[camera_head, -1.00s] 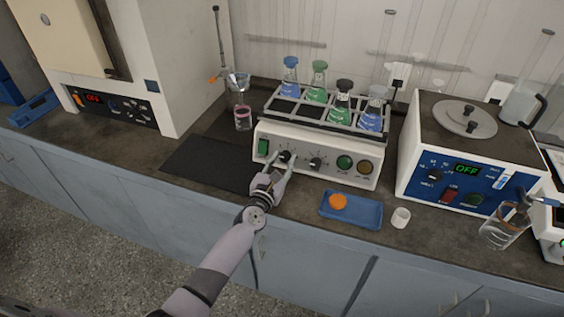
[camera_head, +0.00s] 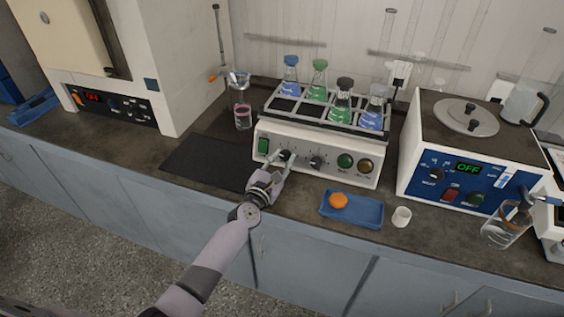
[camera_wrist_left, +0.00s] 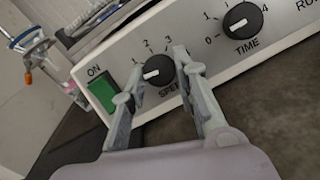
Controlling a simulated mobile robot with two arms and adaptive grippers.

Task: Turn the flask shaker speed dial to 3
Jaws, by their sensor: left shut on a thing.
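The white flask shaker (camera_head: 318,158) stands on the bench against the wall, with several blue and green flasks in its top rack. Its black SPEED dial (camera_wrist_left: 158,71) sits on the front panel between the green ON switch (camera_wrist_left: 103,90) and the TIME dial (camera_wrist_left: 242,20). The SPEED dial's white mark points left in the left wrist view, away from the 3. My left gripper (camera_head: 284,160) is at this dial, with one finger on each side, shut on it; the fingers hide part of the scale and label. My right gripper is out of view.
A blue tray (camera_head: 352,220) with an orange item and a small white cup (camera_head: 401,217) stand right of my left gripper. A dark mat (camera_head: 208,163) lies to the left. A blue-fronted bath (camera_head: 468,183) is farther right.

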